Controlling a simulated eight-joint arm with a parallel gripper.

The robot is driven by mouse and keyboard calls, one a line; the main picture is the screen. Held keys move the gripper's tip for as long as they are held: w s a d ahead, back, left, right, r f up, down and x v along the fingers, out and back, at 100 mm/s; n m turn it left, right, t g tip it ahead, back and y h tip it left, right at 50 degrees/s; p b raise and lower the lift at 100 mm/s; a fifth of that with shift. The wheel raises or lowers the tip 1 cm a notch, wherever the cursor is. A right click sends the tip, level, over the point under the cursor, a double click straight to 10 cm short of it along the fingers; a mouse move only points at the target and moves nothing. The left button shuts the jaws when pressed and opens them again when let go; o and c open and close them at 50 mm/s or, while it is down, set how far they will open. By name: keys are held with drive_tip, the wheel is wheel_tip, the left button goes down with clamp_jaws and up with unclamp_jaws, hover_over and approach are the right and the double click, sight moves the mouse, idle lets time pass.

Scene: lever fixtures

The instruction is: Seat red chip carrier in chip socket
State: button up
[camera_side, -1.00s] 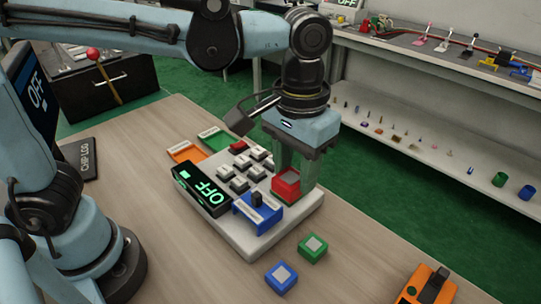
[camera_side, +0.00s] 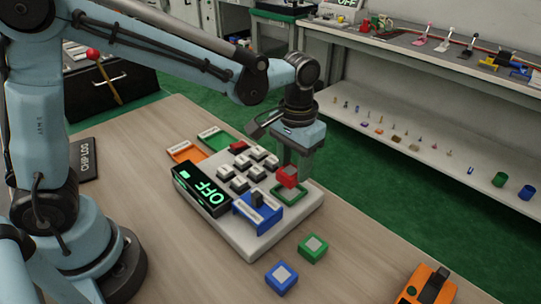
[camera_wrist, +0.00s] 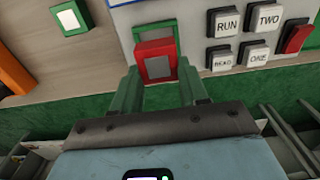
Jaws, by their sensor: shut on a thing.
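The red chip carrier (camera_side: 286,178) has a grey top and is held at the tips of my gripper (camera_side: 290,170). In the wrist view the red carrier (camera_wrist: 156,68) sits between the two green fingers of my gripper (camera_wrist: 158,80). The chip socket, a green square frame (camera_side: 291,201), is on the right part of the pale console. In the side view the carrier appears just above the socket's far part, apart from its near rim. The exact gap and alignment are hard to tell.
A green carrier (camera_side: 313,248) and a blue carrier (camera_side: 281,277) lie on the table in front. An orange device (camera_side: 428,286) stands at right.

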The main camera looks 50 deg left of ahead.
sight(294, 168)
drive_tip(key=shift+f, duration=1.25)
drive_tip(key=shift+f, duration=0.6)
drive_tip(key=o, duration=1.1)
wheel_tip(294, 168, up, 13)
drive_tip(key=shift+s+a+f+t, duration=0.6)
drive_tip(key=shift+s+a+t, duration=0.6)
drive_tip(key=shift+s+a, duration=0.55)
drive_tip(key=shift+s+a+f+t, duration=0.65)
drive_tip(key=shift+s+a+t, duration=0.6)
drive_tip(key=shift+a, duration=0.85)
drive_tip(key=shift+s+a+f+t, duration=0.6)
drive_tip(key=shift+s+a+t, duration=0.55)
drive_tip(key=shift+s+a, duration=0.6)
